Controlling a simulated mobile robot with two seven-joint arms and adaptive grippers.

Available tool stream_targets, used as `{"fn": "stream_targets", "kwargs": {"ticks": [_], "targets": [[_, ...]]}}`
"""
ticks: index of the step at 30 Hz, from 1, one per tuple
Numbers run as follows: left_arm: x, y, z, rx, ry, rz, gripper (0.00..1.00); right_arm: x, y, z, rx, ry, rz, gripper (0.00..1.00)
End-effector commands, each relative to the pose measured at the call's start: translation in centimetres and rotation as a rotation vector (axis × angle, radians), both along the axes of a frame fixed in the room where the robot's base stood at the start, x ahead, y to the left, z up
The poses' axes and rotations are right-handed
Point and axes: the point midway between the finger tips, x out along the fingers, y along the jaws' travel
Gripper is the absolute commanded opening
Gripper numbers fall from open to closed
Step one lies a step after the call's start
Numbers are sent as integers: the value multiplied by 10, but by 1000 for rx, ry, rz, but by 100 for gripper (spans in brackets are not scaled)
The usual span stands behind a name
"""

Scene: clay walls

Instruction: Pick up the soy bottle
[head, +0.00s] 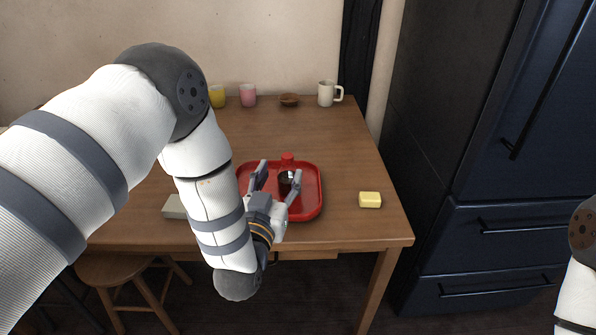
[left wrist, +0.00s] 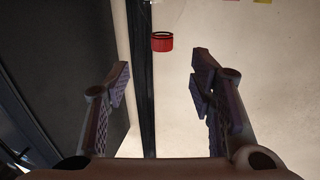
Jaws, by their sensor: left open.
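The soy bottle (head: 288,158) has a red cap and a dark body and stands upright on a red tray (head: 314,206). My left gripper (head: 278,177) is open, reaching in from the near side. In the head view the bottle appears between or just beyond its fingertips, and the fingers hide part of it. I cannot tell whether a finger touches the bottle. My right gripper is out of view.
The wooden table (head: 345,150) holds a butter-like yellow block (head: 370,200) at right and a grey block (head: 174,207) at left. A yellow cup (head: 217,96), pink cup (head: 248,95), brown bowl (head: 289,100) and white mug (head: 327,94) stand at the back. A dark fridge (head: 480,130) is at right.

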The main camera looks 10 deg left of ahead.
Motion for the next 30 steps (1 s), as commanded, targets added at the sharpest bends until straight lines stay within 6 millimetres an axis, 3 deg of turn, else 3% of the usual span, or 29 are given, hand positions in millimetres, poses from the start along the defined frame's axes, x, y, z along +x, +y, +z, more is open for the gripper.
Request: {"fn": "stream_targets", "kwargs": {"ticks": [13, 21, 22, 28, 30], "targets": [[74, 5, -10, 0, 8, -1, 50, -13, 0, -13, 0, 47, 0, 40], [82, 5, -7, 0, 7, -2, 50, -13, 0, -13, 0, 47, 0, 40], [82, 5, -7, 0, 7, -2, 47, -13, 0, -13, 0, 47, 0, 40], [82, 5, -7, 0, 7, -2, 2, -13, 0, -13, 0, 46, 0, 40], [82, 5, -7, 0, 8, -2, 0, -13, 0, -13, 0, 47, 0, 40]]}}
